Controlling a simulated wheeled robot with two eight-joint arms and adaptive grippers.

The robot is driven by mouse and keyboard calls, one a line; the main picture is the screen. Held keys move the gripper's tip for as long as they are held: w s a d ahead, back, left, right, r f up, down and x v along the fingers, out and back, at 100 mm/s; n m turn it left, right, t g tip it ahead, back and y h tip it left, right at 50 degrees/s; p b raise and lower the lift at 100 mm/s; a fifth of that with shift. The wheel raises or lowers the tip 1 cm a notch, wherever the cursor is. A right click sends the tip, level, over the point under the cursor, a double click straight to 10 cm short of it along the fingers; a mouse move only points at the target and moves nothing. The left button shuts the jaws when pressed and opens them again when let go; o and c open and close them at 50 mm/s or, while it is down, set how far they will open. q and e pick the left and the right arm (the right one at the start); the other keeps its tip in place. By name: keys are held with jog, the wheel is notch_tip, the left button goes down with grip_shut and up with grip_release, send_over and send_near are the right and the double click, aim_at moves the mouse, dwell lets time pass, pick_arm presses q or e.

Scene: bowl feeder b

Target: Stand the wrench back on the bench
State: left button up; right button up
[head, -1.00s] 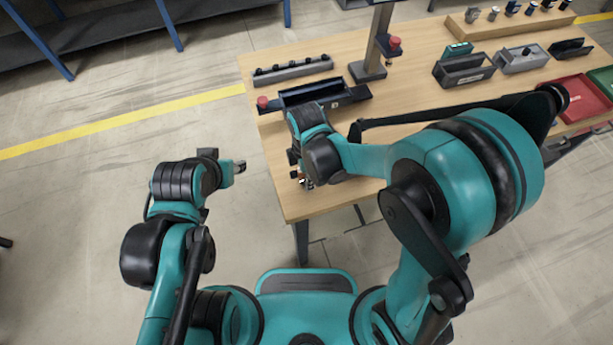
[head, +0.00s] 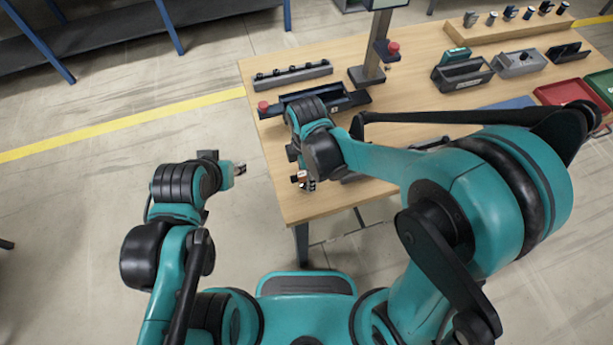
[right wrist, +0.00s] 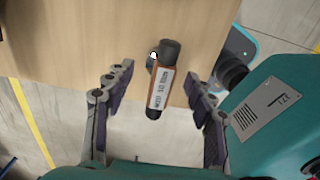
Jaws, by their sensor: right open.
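The wrench (right wrist: 158,82) appears in the right wrist view as a dark-capped cylinder with an orange-brown body and a white printed label. It lies across the picture of the bench's edge, between the two spread fingers of my right gripper (right wrist: 160,108), with gaps on both sides. Whether it rests on the bench top I cannot tell. In the head view a small orange and dark piece (head: 301,177) shows below my right wrist, by the near left edge of the bench (head: 297,208); the right fingers are mostly hidden there. My left gripper (head: 240,169) is off the bench's left side.
A dark tray (head: 330,101) and a grey rail (head: 291,74) lie at the bench's left back. A post with a red button (head: 392,48) stands behind. Grey boxes (head: 462,76) and a red bin (head: 566,92) are to the right. Floor is clear left of the bench.

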notch_tip(320, 180, up, 8)
jog(key=shift+r+p, duration=0.25)
jog(key=shift+p, duration=0.75)
jog(key=s+d+r+m+t, duration=0.2)
jog(key=d+r+m+t, duration=0.1)
jog(key=d+m, duration=0.6)
jog(key=s+d+r+m+t, duration=0.3)
jog(key=d+m, duration=0.6)
jog(key=m, duration=0.3)
jog(key=shift+s+r+m+t, duration=0.15)
jog(key=shift+r+m+t, duration=0.2)
jog(key=shift+t, duration=0.25)
jog(key=shift+a, duration=0.1)
notch_tip(320, 180, down, 7)
jog(key=b, duration=0.7)
